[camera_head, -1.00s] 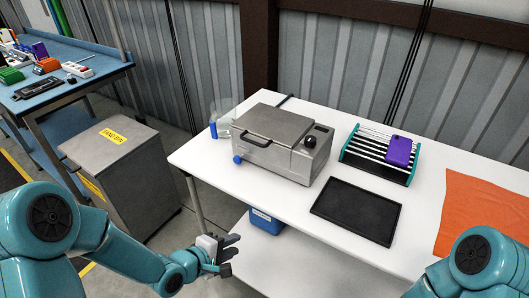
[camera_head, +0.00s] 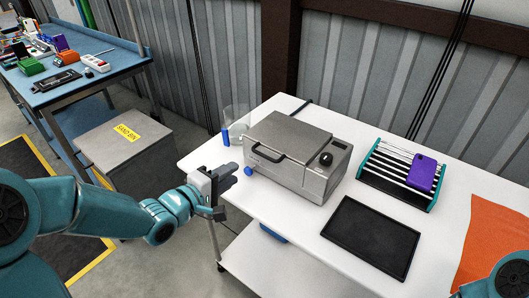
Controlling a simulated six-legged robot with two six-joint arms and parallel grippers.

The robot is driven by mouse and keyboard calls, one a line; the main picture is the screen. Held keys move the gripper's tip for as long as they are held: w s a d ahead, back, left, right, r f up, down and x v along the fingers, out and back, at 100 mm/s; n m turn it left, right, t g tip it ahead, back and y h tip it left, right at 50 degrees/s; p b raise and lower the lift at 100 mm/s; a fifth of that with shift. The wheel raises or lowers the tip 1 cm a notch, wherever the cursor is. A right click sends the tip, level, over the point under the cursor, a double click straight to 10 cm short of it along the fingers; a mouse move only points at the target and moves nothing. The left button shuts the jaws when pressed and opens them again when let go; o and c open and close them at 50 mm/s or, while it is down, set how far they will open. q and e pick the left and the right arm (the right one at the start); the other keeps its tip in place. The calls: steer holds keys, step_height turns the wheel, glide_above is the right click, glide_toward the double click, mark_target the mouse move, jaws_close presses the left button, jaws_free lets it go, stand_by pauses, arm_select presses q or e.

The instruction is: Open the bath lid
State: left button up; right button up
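The bath (camera_head: 297,157) is a grey metal box on the white table. Its flat lid (camera_head: 291,135) is closed, with a dark handle (camera_head: 267,153) along its front left edge. A black knob shows on its top right and a blue knob (camera_head: 248,172) low at its left corner. My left gripper (camera_head: 228,186) is in front of the table's left edge, left of the bath and apart from it. Its dark fingers point right toward the bath, seem spread, and hold nothing visible. My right arm shows only as a teal part at the lower right corner; its gripper is out of view.
A rack (camera_head: 398,174) with a purple item (camera_head: 422,174) stands right of the bath. A black tray (camera_head: 371,236) lies in front of it, and an orange cloth (camera_head: 495,250) at the far right. A clear beaker (camera_head: 236,122) stands behind the bath's left side. A sand bin (camera_head: 127,147) stands left.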

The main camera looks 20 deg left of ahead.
mark_target(261, 155)
arm_select(q)
steer(key=p+x, duration=0.2)
steer(key=x, duration=1.2)
steer(key=shift+w, duration=0.1)
steer(key=shift+a, duration=0.1)
jaws_close()
